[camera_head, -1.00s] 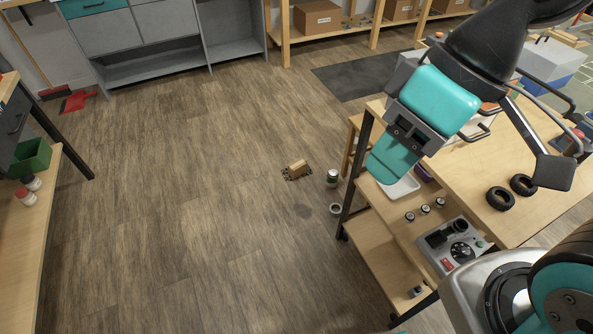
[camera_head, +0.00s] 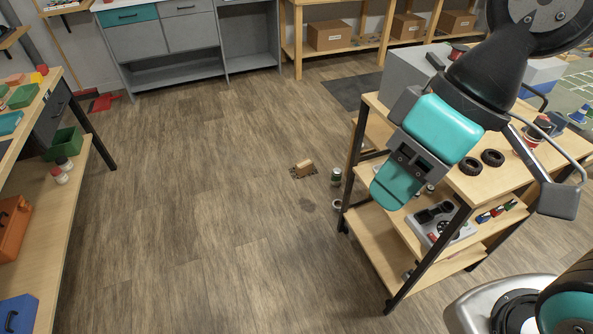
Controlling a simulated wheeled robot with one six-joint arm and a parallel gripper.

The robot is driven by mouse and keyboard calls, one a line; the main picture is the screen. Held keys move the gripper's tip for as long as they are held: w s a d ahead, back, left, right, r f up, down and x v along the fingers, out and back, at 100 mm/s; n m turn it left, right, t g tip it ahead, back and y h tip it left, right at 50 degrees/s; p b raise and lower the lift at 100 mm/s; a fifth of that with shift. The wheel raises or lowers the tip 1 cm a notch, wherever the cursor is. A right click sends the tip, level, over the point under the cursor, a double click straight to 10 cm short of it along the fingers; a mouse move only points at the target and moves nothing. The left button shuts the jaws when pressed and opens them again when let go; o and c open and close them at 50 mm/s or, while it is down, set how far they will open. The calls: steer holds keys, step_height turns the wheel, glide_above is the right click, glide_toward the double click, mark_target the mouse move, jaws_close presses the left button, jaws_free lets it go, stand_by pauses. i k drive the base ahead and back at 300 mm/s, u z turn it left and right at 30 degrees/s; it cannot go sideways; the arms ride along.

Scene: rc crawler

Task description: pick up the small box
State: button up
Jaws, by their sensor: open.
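A small tan box (camera_head: 304,166) is on the wooden floor, near the middle of the view. It sits on a low dark object that looks like a small vehicle; its details are too small to tell. My gripper (camera_head: 473,195) hangs at the right, in front of the wooden cart in the picture. Its teal finger and its dark finger stand wide apart with nothing seen between them.
A wooden cart (camera_head: 372,250) with tires and a control unit stands at the right. A can (camera_head: 336,176) and a small roll (camera_head: 337,204) lie between it and the box. A workbench (camera_head: 50,240) is at the left.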

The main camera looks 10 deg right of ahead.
mark_target(303, 168)
steer(key=u, duration=0.75)
steer(key=i, duration=1.5)
steer(key=u, duration=0.35)
steer(key=i, duration=1.25)
steer(key=z, duration=1.1)
steer(key=i, duration=0.8)
steer(key=z, duration=1.15)
steer(key=i, duration=0.3)
steer(key=z, duration=0.25)
